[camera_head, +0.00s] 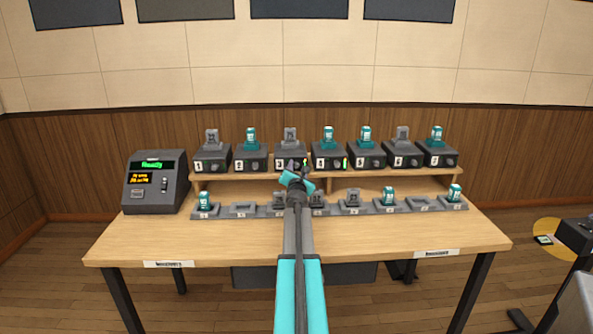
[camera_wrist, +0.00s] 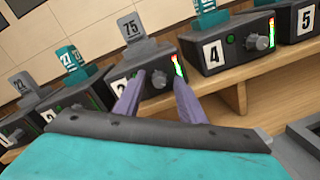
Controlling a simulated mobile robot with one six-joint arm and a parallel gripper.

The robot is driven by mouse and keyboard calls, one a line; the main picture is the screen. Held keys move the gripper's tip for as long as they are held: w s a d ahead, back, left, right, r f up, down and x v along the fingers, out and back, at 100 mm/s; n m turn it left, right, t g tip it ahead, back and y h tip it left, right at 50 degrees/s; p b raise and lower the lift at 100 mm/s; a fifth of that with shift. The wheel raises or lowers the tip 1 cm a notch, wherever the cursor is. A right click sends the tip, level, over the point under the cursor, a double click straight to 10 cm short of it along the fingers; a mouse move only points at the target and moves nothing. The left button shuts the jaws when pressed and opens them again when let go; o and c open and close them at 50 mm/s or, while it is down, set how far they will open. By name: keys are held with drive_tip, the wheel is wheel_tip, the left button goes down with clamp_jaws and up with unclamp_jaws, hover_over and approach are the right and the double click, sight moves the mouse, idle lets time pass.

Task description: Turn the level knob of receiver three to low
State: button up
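Receiver three (camera_head: 286,160) is a dark box on the raised shelf, with a grey pack in its top; my gripper partly covers its front. In the wrist view, receiver three (camera_wrist: 142,62) has a pack marked 75 in it. Its grey level knob (camera_wrist: 159,79) shows between my fingertips, beside a lit green, yellow and red level bar (camera_wrist: 178,66). My gripper (camera_wrist: 159,82) is open, one purple finger on each side of the knob in the picture. I cannot tell whether the fingers touch it. My gripper also shows in the head view (camera_head: 299,170).
Receiver four (camera_wrist: 226,44) stands close on the right, with a teal pack. Receiver two (camera_head: 251,160) stands close on the left. A lower row of holders (camera_head: 241,210) lies in front on the wooden table (camera_head: 230,240). A dark terminal (camera_head: 156,182) stands at left.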

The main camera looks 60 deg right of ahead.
clamp_jaws()
drive_tip(key=shift+a, duration=0.4)
drive_tip(key=shift+d, duration=0.3)
drive_tip(key=shift+d, duration=0.1)
